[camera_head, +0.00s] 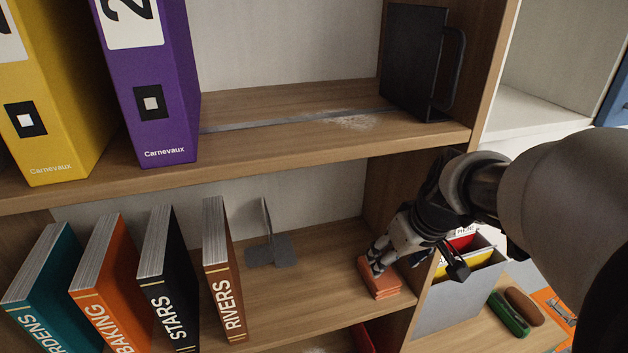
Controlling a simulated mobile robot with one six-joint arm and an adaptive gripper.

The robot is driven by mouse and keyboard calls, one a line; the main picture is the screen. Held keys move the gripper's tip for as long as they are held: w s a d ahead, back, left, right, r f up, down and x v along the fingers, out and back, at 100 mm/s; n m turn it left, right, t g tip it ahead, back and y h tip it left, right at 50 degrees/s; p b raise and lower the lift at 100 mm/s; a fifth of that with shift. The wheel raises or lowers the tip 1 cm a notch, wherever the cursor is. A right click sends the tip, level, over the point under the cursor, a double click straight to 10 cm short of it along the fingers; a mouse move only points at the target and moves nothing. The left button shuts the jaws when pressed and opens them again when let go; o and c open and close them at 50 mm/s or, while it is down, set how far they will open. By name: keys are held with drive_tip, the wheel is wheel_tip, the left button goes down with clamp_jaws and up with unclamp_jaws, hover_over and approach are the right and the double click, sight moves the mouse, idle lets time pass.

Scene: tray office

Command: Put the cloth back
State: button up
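A folded orange cloth (386,283) lies as a small layered stack at the right end of the lower shelf (290,297), by the upright panel. My gripper (378,258) reaches in from the right, under the upper shelf's edge, with its fingertips at the cloth's left and upper side. The tips overlap the cloth in this view; I cannot tell whether they touch or grip it. The gap between the fingers is not clear from this angle. The cloth appears to rest on the shelf.
Several upright books, such as RIVERS (222,270), and a grey bookend (270,245) stand left of the cloth. Above are purple (150,60) and yellow (50,100) binders, a black bookend (412,60) and whitish dust (353,122). A grey file holder (458,301) stands right.

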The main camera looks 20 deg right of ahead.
drive_tip(key=p+v, duration=0.1)
drive_tip(key=v, duration=0.2)
drive_tip(key=shift+r, duration=0.2)
drive_tip(key=s+a+f+b, duration=1.3)
drive_tip(key=s+f+b, duration=0.1)
drive_tip(key=f+b, duration=0.2)
drive_tip(key=shift+s+b, duration=0.25)
drive_tip(key=shift+b, duration=0.5)
drive_tip(key=shift+f, duration=0.15)
